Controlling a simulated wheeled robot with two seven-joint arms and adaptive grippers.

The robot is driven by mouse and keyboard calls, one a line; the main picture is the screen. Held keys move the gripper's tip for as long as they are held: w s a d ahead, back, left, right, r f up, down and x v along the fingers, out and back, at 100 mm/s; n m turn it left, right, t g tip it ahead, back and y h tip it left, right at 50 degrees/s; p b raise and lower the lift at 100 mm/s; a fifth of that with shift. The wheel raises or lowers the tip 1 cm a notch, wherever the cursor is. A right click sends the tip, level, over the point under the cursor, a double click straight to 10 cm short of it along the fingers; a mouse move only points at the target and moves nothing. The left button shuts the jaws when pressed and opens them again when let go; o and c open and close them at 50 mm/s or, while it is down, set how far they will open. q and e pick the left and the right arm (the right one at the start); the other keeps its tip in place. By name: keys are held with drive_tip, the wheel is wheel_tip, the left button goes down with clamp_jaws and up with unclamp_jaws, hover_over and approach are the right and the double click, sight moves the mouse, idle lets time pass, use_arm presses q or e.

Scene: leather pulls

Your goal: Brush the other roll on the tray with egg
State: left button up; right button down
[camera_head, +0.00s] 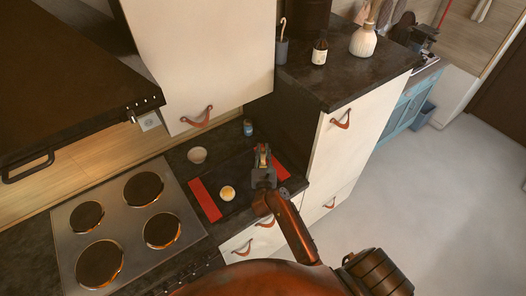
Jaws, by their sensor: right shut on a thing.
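The tray (204,200) is dark with red ends and lies on the dark counter, right of the hob. One round golden roll (227,193) shows on the tray's left part. My right gripper (263,153) is over the tray's right part, right of this roll and apart from it. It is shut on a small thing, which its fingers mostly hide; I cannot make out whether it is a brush. Another roll does not show; the gripper and arm cover part of the tray. A small pale bowl (197,155) stands behind the tray. My left gripper is out of view.
The hob (125,222) with several dark plates is at the left. A small blue jar (248,128) stands behind the tray, near the wall. A cabinet (205,60) hangs above the counter. A tall cabinet (335,150) closes off the right side.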

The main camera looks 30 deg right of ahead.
drive_tip(key=shift+s+a, duration=0.2)
drive_tip(key=shift+s, duration=0.15)
drive_tip(key=shift+s+a+r+p, duration=0.1)
drive_tip(key=shift+s+a+p, duration=0.25)
drive_tip(key=shift+s, duration=0.25)
drive_tip(key=shift+p, duration=0.45)
idle(1.3)
drive_tip(key=shift+w+d, duration=0.2)
drive_tip(key=shift+w, duration=0.2)
drive_tip(key=shift+w+d, duration=0.35)
drive_tip(key=shift+w, duration=0.2)
drive_tip(key=shift+f+p, duration=0.25)
drive_tip(key=shift+p, duration=0.15)
idle(0.4)
